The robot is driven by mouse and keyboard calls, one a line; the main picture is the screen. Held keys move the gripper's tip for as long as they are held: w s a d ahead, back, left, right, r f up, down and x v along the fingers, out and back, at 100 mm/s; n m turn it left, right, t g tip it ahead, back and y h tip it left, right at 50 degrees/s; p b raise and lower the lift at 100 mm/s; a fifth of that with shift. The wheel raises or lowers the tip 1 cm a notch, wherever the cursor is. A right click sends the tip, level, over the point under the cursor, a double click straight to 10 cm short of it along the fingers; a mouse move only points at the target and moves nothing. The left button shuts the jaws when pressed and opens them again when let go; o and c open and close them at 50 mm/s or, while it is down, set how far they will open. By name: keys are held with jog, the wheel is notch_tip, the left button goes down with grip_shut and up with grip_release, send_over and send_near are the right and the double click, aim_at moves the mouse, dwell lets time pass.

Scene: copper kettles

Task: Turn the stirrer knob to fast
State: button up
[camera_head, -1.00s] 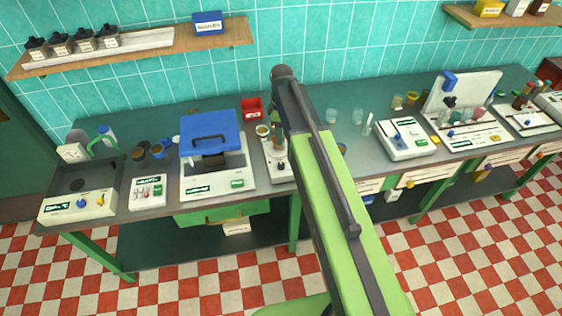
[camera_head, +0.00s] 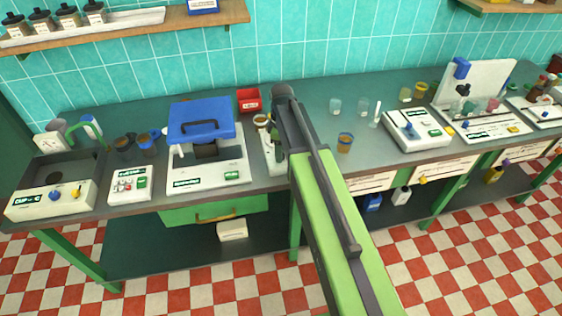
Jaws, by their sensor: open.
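No label that I can read says stirrer or fast. A low white device (camera_head: 417,130) with a blue knob (camera_head: 411,127) and a green label stands on the bench to the right of my arm; it may be the stirrer. I cannot read the knob's setting. A narrow white device (camera_head: 268,157) is partly hidden behind my arm, so I cannot tell what it is. My arm reaches up from the bottom over the bench edge, ending in a dark joint near the red box. My gripper is hidden behind the arm.
A blue-lidded white machine (camera_head: 205,180), a small white panel box (camera_head: 131,184) and a basin unit (camera_head: 52,200) stand left. A red box (camera_head: 249,100) is at the back.

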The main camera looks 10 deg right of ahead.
jog(key=shift+f, duration=0.25)
jog(key=shift+c, duration=0.4)
grip_shut()
